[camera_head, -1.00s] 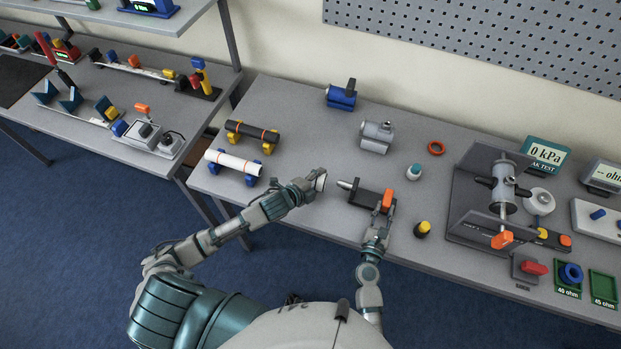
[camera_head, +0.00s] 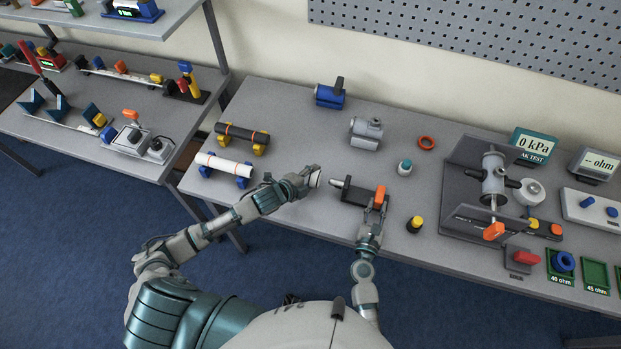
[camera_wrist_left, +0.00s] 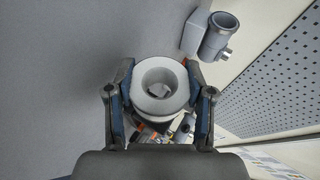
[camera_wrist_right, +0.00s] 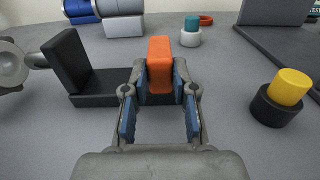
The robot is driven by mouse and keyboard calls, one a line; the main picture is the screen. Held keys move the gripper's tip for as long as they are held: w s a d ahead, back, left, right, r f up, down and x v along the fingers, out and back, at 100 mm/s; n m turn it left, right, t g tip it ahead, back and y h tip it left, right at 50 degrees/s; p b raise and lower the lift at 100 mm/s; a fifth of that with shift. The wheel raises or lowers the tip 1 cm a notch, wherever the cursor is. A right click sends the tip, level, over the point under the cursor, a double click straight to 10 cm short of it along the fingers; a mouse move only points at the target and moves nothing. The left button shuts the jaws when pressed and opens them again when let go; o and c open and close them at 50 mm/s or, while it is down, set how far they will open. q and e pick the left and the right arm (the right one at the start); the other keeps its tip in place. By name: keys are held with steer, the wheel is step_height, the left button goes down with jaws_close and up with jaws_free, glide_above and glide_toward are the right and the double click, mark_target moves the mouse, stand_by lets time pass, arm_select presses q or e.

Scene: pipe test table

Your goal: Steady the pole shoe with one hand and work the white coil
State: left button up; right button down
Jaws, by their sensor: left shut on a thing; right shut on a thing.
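The white coil (camera_head: 315,177) is a thick ring with a round hole. My left gripper (camera_head: 307,178) is shut on it; in the left wrist view the coil (camera_wrist_left: 161,76) sits between both fingers. The pole shoe (camera_head: 341,184) is a short grey rod pointing left from a black bracket (camera_head: 357,194) with an upright orange block (camera_head: 380,196). The coil is held off the rod's free end, apparently with a small gap. My right gripper (camera_head: 374,207) is shut on the orange block; it also shows in the right wrist view (camera_wrist_right: 160,62).
A yellow-topped black cylinder (camera_head: 415,224) stands right of my right gripper. A teal-capped white cylinder (camera_head: 404,167), an orange ring (camera_head: 426,142) and a grey motor-like body (camera_head: 366,132) stand behind. A pipe rig (camera_head: 492,180) fills the right.

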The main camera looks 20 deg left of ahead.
mark_target(334, 184)
arm_select(q)
steer(key=shift+w, duration=0.15)
arm_select(e)
steer(key=shift+f, duration=0.1)
arm_select(q)
steer(key=shift+d, duration=0.15)
arm_select(e)
steer(key=shift+d, duration=0.1)
arm_select(q)
steer(key=shift+d, duration=1.3)
steer(key=shift+d, duration=0.45)
stand_by(0.4)
steer(key=shift+d, duration=1.05)
steer(key=shift+w+d+r, duration=0.1)
steer(key=shift+d, duration=0.15)
stand_by(0.5)
steer(key=shift+d, duration=0.75)
steer(key=shift+d, duration=0.15)
